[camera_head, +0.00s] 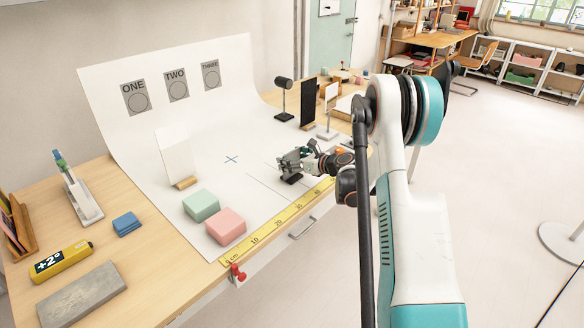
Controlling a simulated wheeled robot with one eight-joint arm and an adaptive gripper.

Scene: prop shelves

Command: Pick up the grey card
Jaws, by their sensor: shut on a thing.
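My gripper (293,160) is low over the right part of the white backdrop sheet, near the yellow ruler. It is shut on a small dark-based thing (291,179), which looks like the grey card on its stand. The jaws hide most of it, and I cannot tell whether its base touches the sheet.
A white card (175,155) stands left on a wooden foot. Green (201,205) and pink (226,226) blocks lie in front. A black panel (308,104) and a black-headed stand (283,98) are behind. A yellow ruler (280,222) runs along the front edge.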

